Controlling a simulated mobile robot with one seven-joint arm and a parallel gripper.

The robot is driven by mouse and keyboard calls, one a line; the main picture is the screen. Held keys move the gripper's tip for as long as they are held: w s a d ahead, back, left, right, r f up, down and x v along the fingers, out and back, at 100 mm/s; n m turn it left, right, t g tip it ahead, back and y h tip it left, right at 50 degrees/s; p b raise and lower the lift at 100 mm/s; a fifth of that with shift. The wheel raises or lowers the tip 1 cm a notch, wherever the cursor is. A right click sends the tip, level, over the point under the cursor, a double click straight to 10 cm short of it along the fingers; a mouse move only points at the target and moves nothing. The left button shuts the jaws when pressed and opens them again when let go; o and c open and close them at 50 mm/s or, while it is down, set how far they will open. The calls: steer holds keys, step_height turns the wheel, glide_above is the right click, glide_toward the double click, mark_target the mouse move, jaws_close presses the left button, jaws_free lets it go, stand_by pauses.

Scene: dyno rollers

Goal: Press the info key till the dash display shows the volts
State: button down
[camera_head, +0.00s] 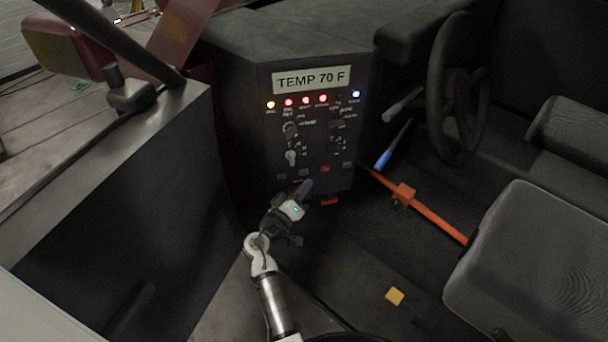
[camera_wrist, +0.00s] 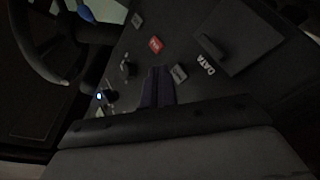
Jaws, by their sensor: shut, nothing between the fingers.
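The dash display (camera_head: 311,80) on the dark dash panel reads "TEMP 70 F". Below it is a row of small keys: grey keys (camera_head: 304,172) and a red key (camera_head: 325,169). Their labels are too small to read, so I cannot tell which is the info key. My gripper (camera_head: 307,185) is shut and empty, just below the grey key left of the red one. In the wrist view, my dark fingertips (camera_wrist: 160,72) are beside a grey key (camera_wrist: 179,73), with the red key (camera_wrist: 155,44) above. I cannot tell whether they touch the panel.
Lit lamps (camera_head: 305,100) and knobs (camera_head: 291,157) sit above the keys. A steering wheel (camera_head: 452,88), an orange bar (camera_head: 425,212) and a grey seat (camera_head: 540,260) are to the right. A flap marked DATA (camera_wrist: 240,38) shows in the wrist view.

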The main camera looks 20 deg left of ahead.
steer(key=shift+w+a, duration=0.3)
steer(key=shift+w, duration=0.15)
stand_by(0.4)
stand_by(1.4)
steer(key=shift+w+a+b, duration=0.25)
steer(key=shift+w+b, duration=0.1)
steer(key=shift+b, duration=0.25)
steer(key=shift+w+a+b, duration=0.2)
steer(key=shift+w+b, duration=0.1)
steer(key=shift+b, duration=0.05)
stand_by(0.6)
steer(key=shift+s+d, duration=0.45)
steer(key=shift+s, duration=0.25)
